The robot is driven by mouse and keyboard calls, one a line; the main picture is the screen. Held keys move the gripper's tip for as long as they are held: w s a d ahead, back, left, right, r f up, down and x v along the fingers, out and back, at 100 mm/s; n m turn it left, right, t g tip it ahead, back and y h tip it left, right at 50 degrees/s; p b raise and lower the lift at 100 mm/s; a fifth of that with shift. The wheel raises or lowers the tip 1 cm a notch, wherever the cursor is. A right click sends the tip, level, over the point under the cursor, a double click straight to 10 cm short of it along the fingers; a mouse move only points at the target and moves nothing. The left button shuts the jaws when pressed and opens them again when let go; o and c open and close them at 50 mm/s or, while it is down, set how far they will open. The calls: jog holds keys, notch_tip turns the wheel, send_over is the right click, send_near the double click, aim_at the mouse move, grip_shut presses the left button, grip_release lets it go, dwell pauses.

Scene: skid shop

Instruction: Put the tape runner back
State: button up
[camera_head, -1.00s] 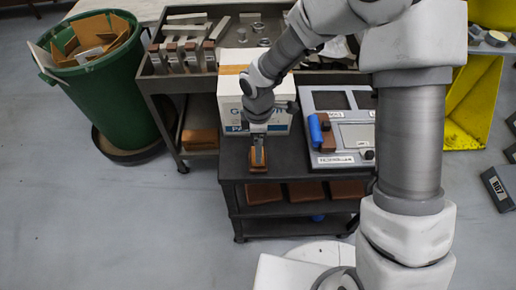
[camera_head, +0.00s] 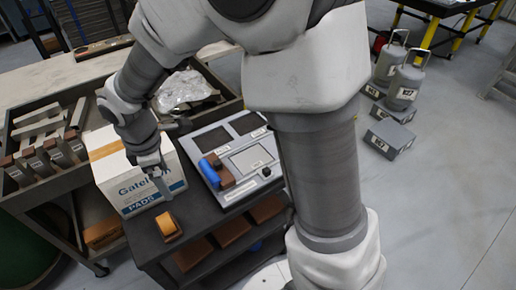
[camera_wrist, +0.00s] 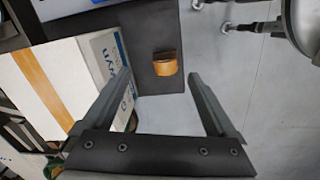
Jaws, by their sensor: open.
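A small orange-brown block-like thing (camera_head: 167,227), which may be the tape runner, lies on the dark cart top (camera_head: 187,208) near its front left corner. In the wrist view it (camera_wrist: 165,63) shows beyond and between the fingertips, apart from both. A grey tray (camera_head: 240,190) with labelled dark and pale recesses sits on the cart to the right. A blue cylinder (camera_head: 208,174) and a brown block (camera_head: 225,177) lie on the tray's left part.
A white carton marked PADS (camera_head: 137,187) stands close to the left of my gripper. A trolley (camera_head: 45,185) with metal bars stands further left. Brown bins (camera_head: 232,232) fill the shelf below the cart top.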

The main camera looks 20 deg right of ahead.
jog(key=s+d+r+m+t, duration=0.2)
jog(key=s+d+r+m, duration=0.3)
jog(key=d+r+m, duration=0.55)
jog(key=s+d+r+m+t, duration=0.2)
jog(key=s+d+r+m, duration=0.3)
jog(key=s+d+m, duration=0.2)
jog(key=shift+s+d+r+t, duration=0.3)
jog(key=shift+s+d, duration=0.4)
jog(key=shift+s, duration=0.4)
